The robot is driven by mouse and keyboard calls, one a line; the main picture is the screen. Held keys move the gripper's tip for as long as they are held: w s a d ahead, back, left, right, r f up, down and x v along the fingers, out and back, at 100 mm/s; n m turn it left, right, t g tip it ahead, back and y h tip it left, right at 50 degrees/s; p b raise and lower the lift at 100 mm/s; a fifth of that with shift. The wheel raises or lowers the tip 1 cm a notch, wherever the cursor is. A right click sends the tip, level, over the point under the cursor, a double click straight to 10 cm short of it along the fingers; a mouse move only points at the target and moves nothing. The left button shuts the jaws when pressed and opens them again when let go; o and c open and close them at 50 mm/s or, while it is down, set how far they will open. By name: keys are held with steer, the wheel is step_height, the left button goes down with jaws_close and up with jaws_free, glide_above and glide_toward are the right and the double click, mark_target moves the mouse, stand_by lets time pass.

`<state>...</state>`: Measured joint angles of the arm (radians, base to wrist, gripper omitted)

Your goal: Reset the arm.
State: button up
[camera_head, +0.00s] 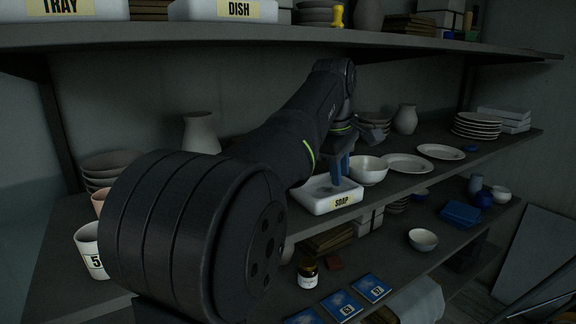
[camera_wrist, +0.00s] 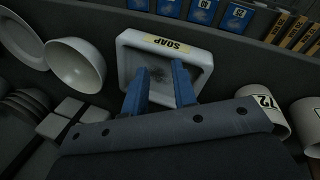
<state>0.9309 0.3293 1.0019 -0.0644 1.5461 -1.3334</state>
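My gripper (camera_head: 341,168) has blue fingers, which point down over the white dish labelled SOAP (camera_head: 322,203) on the middle shelf. In the wrist view, the two fingers (camera_wrist: 160,76) stand apart with nothing between them. The soap dish (camera_wrist: 128,62) lies behind them, with a dark patch on its floor and no object seen in it. Whether the fingertips touch the dish is hard to tell. My arm reaches across the shelf from the lower left and hides part of it.
A white bowl (camera_head: 367,171) stands just right of the soap dish, with plates (camera_head: 407,164) beyond. A mug marked 5 (camera_head: 90,250) is at left. The upper shelf (camera_head: 250,36) overhangs my arm. Blue numbered boxes (camera_head: 343,304) lie on the shelf below.

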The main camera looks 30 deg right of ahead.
steer(key=shift+d, duration=0.1)
steer(key=shift+w+d+f, duration=0.45)
steer(key=shift+w+d, duration=0.35)
steer(key=shift+d, duration=1.15)
steer(key=shift+w+d+f, duration=0.5)
steer(key=shift+w+d, duration=0.35)
steer(key=shift+d, duration=1.1)
steer(key=shift+w+d+f, duration=0.45)
steer(key=shift+w+d, duration=0.35)
steer(key=shift+d, duration=1.15)
